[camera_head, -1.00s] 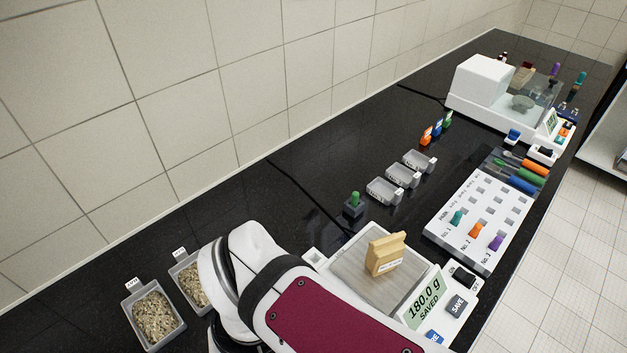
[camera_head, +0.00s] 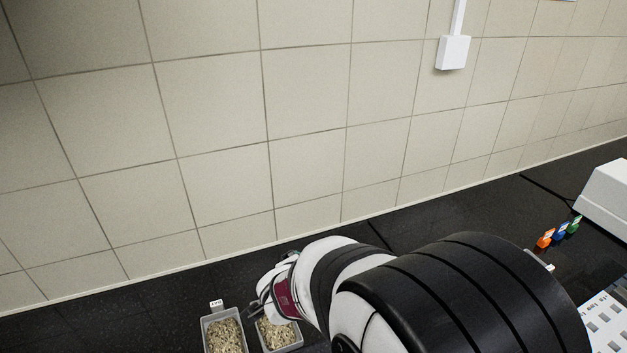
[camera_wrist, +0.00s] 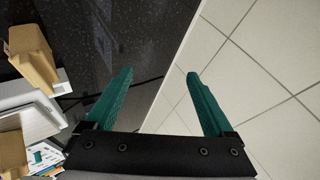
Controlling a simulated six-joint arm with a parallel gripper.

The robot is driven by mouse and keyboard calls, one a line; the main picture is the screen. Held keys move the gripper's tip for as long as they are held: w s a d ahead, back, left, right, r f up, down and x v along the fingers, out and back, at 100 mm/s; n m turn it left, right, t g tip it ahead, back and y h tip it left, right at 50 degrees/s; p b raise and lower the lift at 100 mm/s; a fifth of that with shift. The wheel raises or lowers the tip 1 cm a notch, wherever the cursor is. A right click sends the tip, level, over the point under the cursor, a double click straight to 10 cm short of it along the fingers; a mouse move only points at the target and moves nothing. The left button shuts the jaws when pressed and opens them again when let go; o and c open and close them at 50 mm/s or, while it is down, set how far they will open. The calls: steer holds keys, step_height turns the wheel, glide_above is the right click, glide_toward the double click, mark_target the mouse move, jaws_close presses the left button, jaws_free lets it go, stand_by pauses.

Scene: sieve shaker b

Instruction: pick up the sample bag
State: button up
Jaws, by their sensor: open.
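My gripper (camera_wrist: 157,75) shows in the wrist view with its two teal fingers wide apart and nothing between them. A second tan object (camera_wrist: 12,155), cut off by the frame's edge, is at the lower left. I cannot tell which is the sample bag. No bag shows in the head view, where my arm covers much of the counter.
Two grey trays of grainy material, one at left (camera_head: 225,340) and one beside it (camera_head: 281,338), are near my arm. Orange, blue and green items (camera_head: 558,233) and a white instrument (camera_head: 608,195) are at the right. A tiled wall (camera_head: 220,110) stands behind.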

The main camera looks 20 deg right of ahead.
steer(key=s+d+f+m+g+h, duration=0.1)
steer(key=s+d+g+h, duration=0.1)
steer(key=s+d, duration=0.1)
steer(key=s+d+f+m+g+h, duration=0.2)
steer(key=s+d, duration=0.1)
steer(key=s+d+f+m+g+h, duration=0.1)
steer(key=s+d+g+h, duration=0.1)
steer(key=s+d+g, duration=0.1)
steer(key=shift+s+d+f, duration=0.15)
steer(key=shift+s+d, duration=0.15)
steer(key=shift+s, duration=0.1)
steer(key=s+d+m+g+h, duration=0.1)
steer(key=s+m+g+h, duration=0.1)
steer(key=s+g, duration=0.5)
steer(key=shift+t, duration=0.5)
steer(key=x, duration=0.6)
steer(key=s+r+x, duration=0.1)
steer(key=x, duration=0.3)
steer(key=shift+r, duration=0.15)
steer(key=x, duration=0.5)
steer(key=shift+s+d, duration=0.2)
steer(key=shift+d, duration=0.15)
jaws_close()
